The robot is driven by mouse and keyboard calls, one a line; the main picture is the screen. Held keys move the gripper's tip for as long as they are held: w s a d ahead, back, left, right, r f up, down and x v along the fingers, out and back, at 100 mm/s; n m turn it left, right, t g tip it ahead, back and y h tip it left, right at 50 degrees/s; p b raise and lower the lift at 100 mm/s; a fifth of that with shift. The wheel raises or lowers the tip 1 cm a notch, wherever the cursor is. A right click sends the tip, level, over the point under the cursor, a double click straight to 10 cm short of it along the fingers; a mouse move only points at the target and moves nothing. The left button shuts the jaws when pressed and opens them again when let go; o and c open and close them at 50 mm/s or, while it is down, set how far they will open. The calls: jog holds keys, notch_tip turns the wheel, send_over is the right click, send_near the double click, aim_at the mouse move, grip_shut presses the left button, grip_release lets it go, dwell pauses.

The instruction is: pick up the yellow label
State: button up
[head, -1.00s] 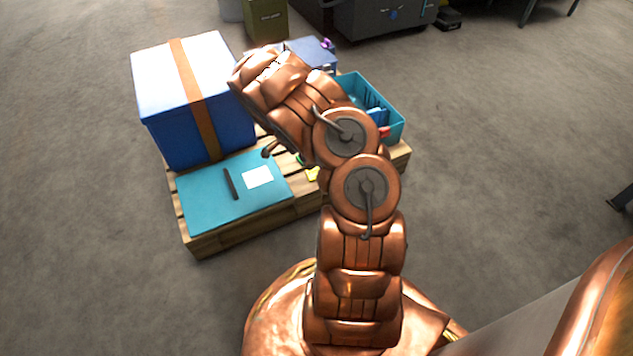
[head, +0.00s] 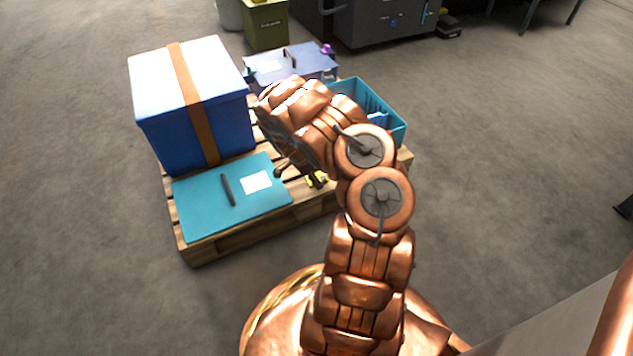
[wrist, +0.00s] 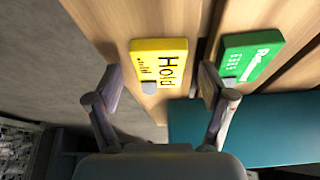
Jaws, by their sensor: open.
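The yellow label (wrist: 159,58) lies flat on the wooden pallet in the wrist view, with dark printing that reads "Hold" and a small grey patch near one edge. My gripper (wrist: 158,85) is open, its two fingers spread to either side of the label's near edge, with nothing held between them. In the head view a small bit of yellow (head: 317,180) shows beside my arm on the pallet.
A green label (wrist: 250,56) lies just right of the yellow one, close to the right finger. The pallet (head: 215,243) also bears a teal folder (head: 200,205), a blue box (head: 190,120) with a brown strap, and a teal bin (head: 393,130) behind my arm.

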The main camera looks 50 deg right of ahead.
jog(key=shift+c, duration=0.3)
jog(key=c, duration=1.1)
jog(key=shift+r, duration=0.1)
